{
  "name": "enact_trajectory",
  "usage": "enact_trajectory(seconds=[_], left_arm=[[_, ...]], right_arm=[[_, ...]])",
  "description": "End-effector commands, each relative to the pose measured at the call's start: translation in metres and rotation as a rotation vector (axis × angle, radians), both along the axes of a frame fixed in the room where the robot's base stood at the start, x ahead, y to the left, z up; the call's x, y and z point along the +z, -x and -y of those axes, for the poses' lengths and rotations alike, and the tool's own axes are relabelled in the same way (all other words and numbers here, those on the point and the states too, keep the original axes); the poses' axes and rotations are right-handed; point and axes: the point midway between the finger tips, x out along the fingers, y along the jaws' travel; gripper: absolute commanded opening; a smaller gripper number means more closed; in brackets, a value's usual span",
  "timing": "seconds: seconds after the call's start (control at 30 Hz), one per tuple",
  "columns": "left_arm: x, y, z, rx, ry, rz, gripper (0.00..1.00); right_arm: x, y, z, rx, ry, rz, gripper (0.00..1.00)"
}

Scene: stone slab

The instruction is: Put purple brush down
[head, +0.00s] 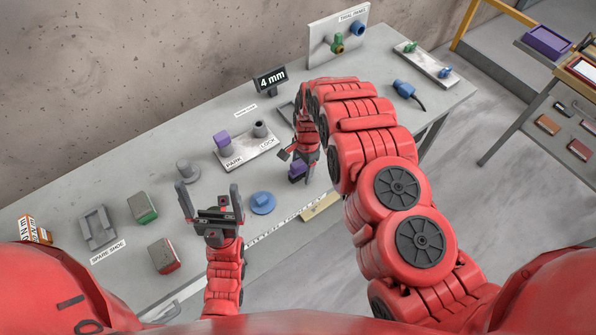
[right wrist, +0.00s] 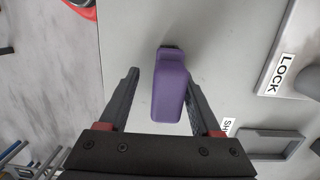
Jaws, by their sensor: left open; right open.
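The purple brush (right wrist: 170,88) lies between the spread fingers of my right gripper (right wrist: 162,80) in the right wrist view. It is nearer the right-hand finger, and a gap shows to the left finger. In the head view the brush (head: 297,171) is at the slab, just below my right gripper (head: 291,155), partly hidden by it. Whether it rests fully on the slab is hard to tell. My left gripper (head: 209,200) is open and empty above the front part of the slab (head: 330,190), left of a blue disc (head: 262,203).
A PARK/LOCK plate (head: 249,152) with a purple block (head: 222,140) and a grey post stands behind. Green-based (head: 142,207) and red-based (head: 164,256) blocks and a grey shoe (head: 98,228) are at left. A blue cabled plug (head: 405,89) lies at right. The slab's front edge is close.

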Motion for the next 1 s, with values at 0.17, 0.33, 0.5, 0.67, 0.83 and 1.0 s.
enact_trajectory(seconds=[0.17, 0.33, 0.5, 0.67, 0.83, 1.0], left_arm=[[-0.015, 0.0, 0.0, 0.0, 0.0, 0.001, 1.0], [-0.005, 0.0, 0.0, 0.0, 0.0, 0.001, 1.0], [0.011, 0.0, 0.0, 0.0, 0.0, 0.0, 1.0], [0.021, 0.0, 0.0, 0.0, 0.0, 0.001, 1.0], [0.025, 0.0, 0.0, 0.0, 0.0, 0.001, 1.0], [0.024, 0.0, 0.0, 0.0, 0.0, 0.001, 1.0]], right_arm=[[0.033, -0.008, -0.002, 0.002, -0.009, 0.014, 0.65], [0.07, -0.01, 0.001, 0.004, -0.009, 0.015, 0.65], [0.096, -0.014, 0.003, 0.003, -0.007, 0.021, 0.65], [0.106, -0.015, 0.004, 0.003, -0.008, 0.021, 0.65], [0.11, -0.014, 0.003, 0.004, -0.01, 0.02, 0.65], [0.108, -0.016, 0.003, 0.005, -0.011, 0.025, 0.65]])
